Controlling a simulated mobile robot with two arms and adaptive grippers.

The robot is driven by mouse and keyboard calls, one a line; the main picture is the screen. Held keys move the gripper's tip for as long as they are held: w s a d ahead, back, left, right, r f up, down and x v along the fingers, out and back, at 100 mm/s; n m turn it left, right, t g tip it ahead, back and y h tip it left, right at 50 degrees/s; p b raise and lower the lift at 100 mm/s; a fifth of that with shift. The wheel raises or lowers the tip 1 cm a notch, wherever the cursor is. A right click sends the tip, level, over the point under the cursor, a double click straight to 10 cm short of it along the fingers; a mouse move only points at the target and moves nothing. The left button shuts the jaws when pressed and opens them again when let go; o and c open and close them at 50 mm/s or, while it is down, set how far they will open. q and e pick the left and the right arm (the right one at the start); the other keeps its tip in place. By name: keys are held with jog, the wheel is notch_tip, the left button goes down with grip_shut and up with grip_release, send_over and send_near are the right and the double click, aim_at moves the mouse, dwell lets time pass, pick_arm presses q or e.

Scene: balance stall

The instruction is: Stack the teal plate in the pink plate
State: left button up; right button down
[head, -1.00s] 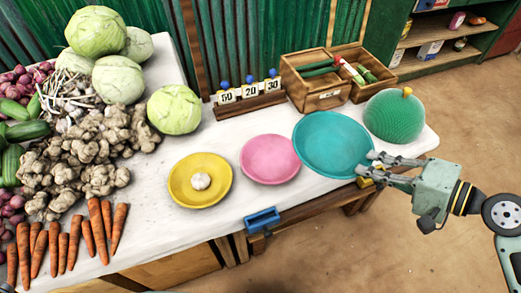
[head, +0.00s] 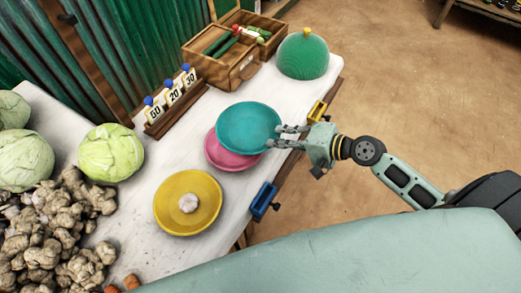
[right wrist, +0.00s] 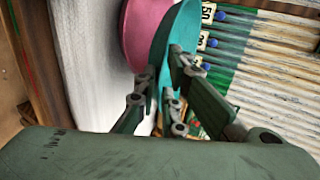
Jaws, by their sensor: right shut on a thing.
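The teal plate (head: 248,126) is held by its right rim in my right gripper (head: 277,136). It overlaps the far part of the pink plate (head: 226,157) in the head view, and the pink plate's near rim shows below it. In the right wrist view the teal plate (right wrist: 181,30) is seen nearly edge-on between the fingers (right wrist: 162,88), with the pink plate (right wrist: 144,30) beside it. I cannot tell whether the two plates touch. My left gripper is not in view.
A yellow plate (head: 175,214) with a garlic bulb stands near the pink plate. A number rack (head: 171,102), a wooden crate (head: 223,66) and a green dome (head: 303,56) stand farther back. Blue (head: 263,200) and yellow (head: 317,111) clamps sit on the table edge.

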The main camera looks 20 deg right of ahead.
aim_at(265, 147)
jog(key=a, duration=0.1)
jog(key=a+f, duration=0.1)
jog(key=a, duration=0.1)
jog(key=w+a+f, duration=0.1)
jog(key=shift+a+f+p, duration=0.1)
jog(key=shift+a+p, duration=0.1)
jog(key=shift+p, duration=0.15)
jog(key=shift+a+f, duration=0.15)
jog(key=shift+f, duration=0.05)
notch_tip(265, 147, down, 4)
jog(key=shift+r+b, duration=0.2)
jog(key=shift+b, duration=0.25)
jog(key=shift+s+f, duration=0.3)
jog(key=shift+f, duration=0.05)
jog(key=c, duration=1.8)
grip_release()
jog(key=shift+w, duration=0.15)
jog(key=shift+c, duration=0.2)
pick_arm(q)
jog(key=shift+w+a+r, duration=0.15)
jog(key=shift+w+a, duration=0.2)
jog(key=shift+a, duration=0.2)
